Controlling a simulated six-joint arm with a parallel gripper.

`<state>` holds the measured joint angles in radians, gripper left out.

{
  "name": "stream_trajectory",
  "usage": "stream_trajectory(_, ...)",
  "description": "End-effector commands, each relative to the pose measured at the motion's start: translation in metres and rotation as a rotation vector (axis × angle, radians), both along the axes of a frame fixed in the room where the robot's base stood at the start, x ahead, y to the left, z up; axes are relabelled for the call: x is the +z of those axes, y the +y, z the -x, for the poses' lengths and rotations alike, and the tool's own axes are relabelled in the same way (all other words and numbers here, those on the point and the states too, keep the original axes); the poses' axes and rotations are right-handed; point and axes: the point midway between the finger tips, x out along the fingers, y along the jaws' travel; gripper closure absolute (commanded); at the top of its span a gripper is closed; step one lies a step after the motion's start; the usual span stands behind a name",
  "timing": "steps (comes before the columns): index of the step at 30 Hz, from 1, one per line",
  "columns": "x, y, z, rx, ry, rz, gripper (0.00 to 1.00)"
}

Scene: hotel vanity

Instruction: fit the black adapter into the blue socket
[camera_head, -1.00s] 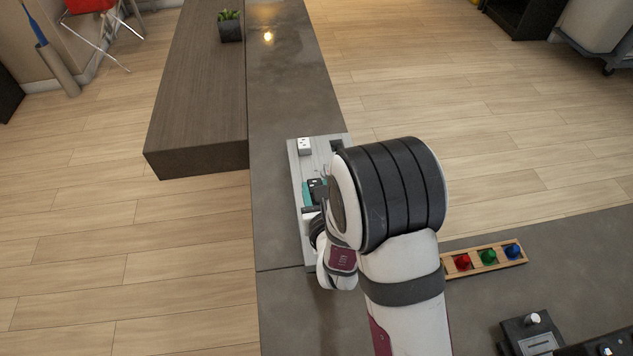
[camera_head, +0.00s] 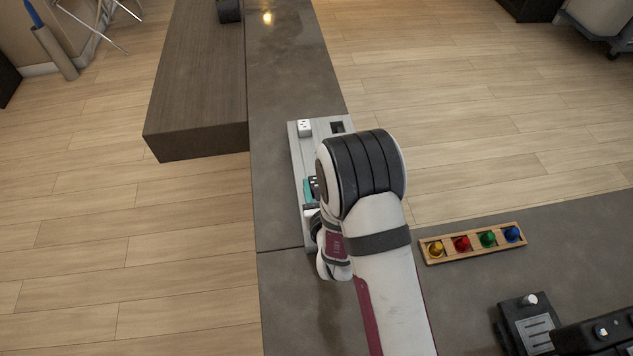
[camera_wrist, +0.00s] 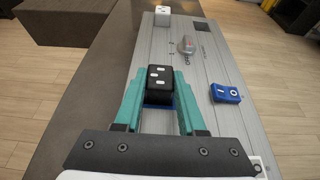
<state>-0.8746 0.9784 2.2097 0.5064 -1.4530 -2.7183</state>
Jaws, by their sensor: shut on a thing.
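The black adapter (camera_wrist: 159,82) is a small dark cube with pale marks on top, held between the teal fingertips of my gripper (camera_wrist: 160,92) in the wrist view. A strip of blue (camera_wrist: 158,101), apparently the blue socket, shows directly beneath the adapter's near side. I cannot tell whether the adapter is seated in it or just above it. In the head view my arm covers most of the gripper, with a bit of teal finger (camera_head: 307,189) showing.
The grey panel (camera_wrist: 214,67) carries a white outlet block (camera_wrist: 162,15), a grey knob (camera_wrist: 187,46) and a blue switch block (camera_wrist: 225,93) right of the fingers. A wooden tray (camera_head: 430,259) with several coloured pegs lies right of my arm.

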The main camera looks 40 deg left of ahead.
Motion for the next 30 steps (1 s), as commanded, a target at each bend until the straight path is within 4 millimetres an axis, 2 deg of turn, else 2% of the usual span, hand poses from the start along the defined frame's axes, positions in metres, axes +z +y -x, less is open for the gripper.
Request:
stream_trajectory(6, 0.000, 0.000, 0.000, 0.000, 0.000, 0.000, 1.00)
stream_trajectory(7, 0.000, 0.000, 0.000, 0.000, 0.000, 0.000, 0.59)
stream_trajectory(12, 0.000, 0.000, 0.000, 0.000, 0.000, 0.000, 0.28)
stream_trajectory(13, 0.000, 0.000, 0.000, 0.000, 0.000, 0.000, 0.26)
stream_trajectory(22, 0.001, -0.003, 0.003, -0.001, 0.001, 0.002, 0.26)
stream_trajectory(30, 0.023, -0.039, 0.040, 0.001, 0.002, 0.001, 0.26)
